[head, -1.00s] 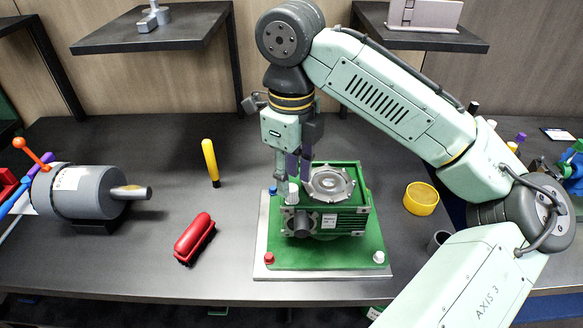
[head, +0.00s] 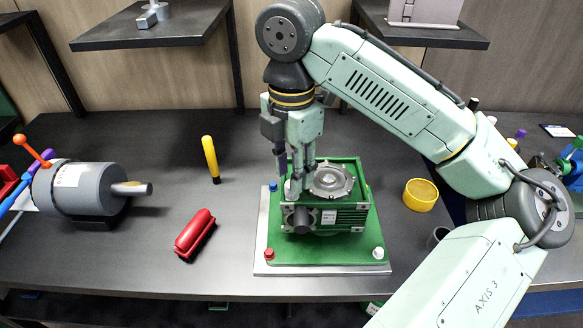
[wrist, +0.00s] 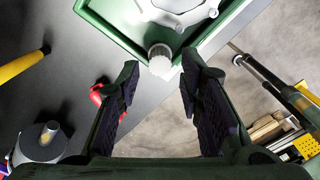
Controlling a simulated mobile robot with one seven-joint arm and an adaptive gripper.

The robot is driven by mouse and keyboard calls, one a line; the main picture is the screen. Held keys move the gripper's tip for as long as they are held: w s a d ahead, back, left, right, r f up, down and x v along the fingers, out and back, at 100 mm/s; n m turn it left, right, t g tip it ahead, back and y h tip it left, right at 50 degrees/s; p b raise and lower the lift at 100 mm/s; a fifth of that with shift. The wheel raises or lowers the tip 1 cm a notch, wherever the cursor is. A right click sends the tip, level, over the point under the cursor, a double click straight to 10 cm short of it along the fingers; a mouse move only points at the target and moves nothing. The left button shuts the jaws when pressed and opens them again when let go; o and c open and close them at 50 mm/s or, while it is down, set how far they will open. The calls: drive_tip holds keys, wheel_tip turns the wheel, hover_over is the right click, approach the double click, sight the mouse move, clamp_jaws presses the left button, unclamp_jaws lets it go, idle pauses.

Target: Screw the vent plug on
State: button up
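A green gearbox housing (head: 357,172) with a round silver cover (head: 330,181) stands on a green-topped base plate (head: 330,254). In the wrist view, a whitish ridged cap (wrist: 160,58), which looks like the vent plug, sits at the corner of the green housing (wrist: 110,22). My gripper (head: 296,176) points down over the housing's left corner. In the wrist view my gripper (wrist: 160,78) is open, with one dark finger on each side of the cap and a gap to both. In the head view the fingers mostly hide the cap. Its thread is hidden.
Red, white and blue knobs mark the base plate's corners. A red brush (head: 195,235), a yellow-handled tool (head: 210,158) and a grey motor (head: 75,188) lie left. A yellow cup (head: 420,195) stands right. Shelves overhang the back. The table between brush and plate is clear.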

drive_tip(key=m, duration=0.8)
drive_tip(key=shift+f+b, duration=0.45)
drive_tip(key=shift+f, duration=1.2)
drive_tip(key=shift+c, duration=0.4)
clamp_jaws()
